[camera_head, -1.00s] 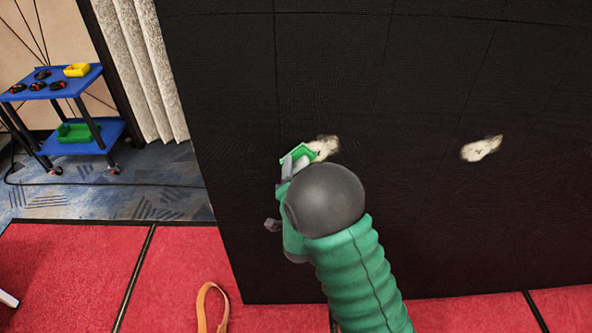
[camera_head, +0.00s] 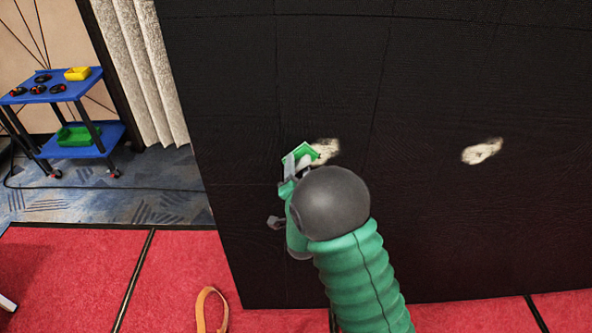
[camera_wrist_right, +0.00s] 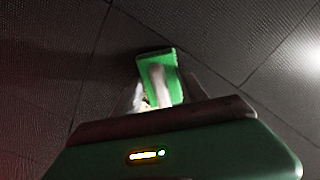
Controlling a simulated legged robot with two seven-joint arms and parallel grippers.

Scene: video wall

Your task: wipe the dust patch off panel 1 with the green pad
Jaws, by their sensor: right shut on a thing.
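My right gripper (camera_head: 290,168) is shut on the green pad (camera_head: 308,150), in front of the black video wall (camera_head: 230,70). A pale dust patch (camera_head: 326,151) shows just right of the pad, and the pad overlaps its left edge in the picture. I cannot tell whether the pad touches the wall. In the wrist view the green pad (camera_wrist_right: 155,66) stands beyond the gripper (camera_wrist_right: 160,92), with a bright bit of the patch (camera_wrist_right: 140,97) beside it. A second dust patch (camera_head: 482,151) lies farther right on the wall. My left gripper is not in view.
A blue cart (camera_head: 75,92) stands at the left with a yellow bin (camera_head: 77,74), several dark red-black items and a green bin (camera_head: 74,136). An orange strap (camera_head: 203,308) lies on the red floor (camera_head: 75,280). Bare wall lies between the patches.

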